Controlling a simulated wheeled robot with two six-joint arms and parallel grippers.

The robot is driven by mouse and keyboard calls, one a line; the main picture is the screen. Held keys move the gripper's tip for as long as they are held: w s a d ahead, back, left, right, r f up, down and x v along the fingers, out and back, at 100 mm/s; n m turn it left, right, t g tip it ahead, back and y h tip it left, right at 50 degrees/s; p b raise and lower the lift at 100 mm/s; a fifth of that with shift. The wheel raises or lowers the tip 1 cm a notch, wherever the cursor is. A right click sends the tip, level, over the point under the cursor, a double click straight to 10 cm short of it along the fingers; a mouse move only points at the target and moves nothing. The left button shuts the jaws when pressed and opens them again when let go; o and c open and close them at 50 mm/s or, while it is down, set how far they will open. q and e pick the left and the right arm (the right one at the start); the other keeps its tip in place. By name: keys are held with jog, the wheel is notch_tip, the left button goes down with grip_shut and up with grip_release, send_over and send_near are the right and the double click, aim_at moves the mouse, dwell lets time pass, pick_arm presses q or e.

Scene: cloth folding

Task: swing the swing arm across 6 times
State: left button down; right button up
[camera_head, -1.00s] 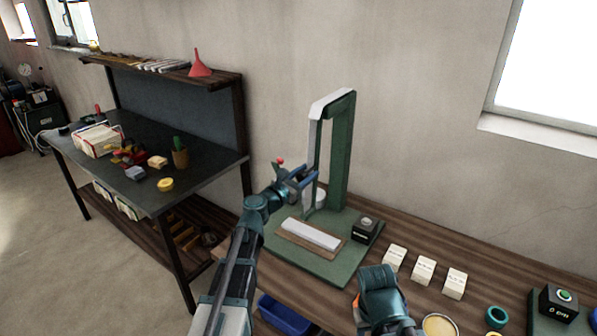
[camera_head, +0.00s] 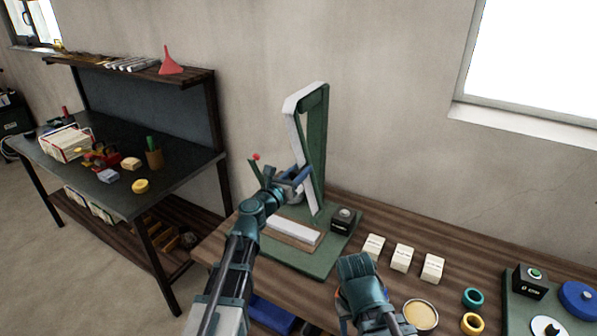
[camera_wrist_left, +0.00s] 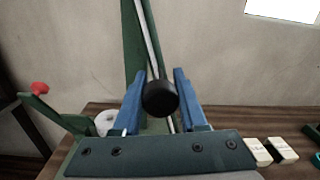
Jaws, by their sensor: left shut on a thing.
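A green stand (camera_head: 318,150) with a tall post stands on a green base plate (camera_head: 320,262). A slim white swing arm (camera_head: 300,150) hangs from its top, tilted with the lower end to the right, over a white block (camera_head: 294,231). My left gripper (camera_head: 299,175) is at the arm. In the left wrist view its blue fingers flank a round black knob (camera_wrist_left: 160,98), and the gripper is shut on it. A green post with a red tip (camera_head: 256,157) stands left of the gripper. My right gripper (camera_head: 357,280) is low in the middle; its fingers are hidden.
A black box with a button (camera_head: 345,217) sits on the base plate. Several white blocks (camera_head: 402,257), a round tin (camera_head: 421,315) and rings (camera_head: 473,297) lie on the wooden bench right of it. A second device (camera_head: 531,282) stands at far right. A dark table (camera_head: 185,165) stands left.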

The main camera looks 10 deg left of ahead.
pick_arm(q)
jog(key=shift+d, duration=0.2)
jog(key=shift+c, duration=2.4)
grip_release()
jog(key=shift+s+d+r, duration=0.1)
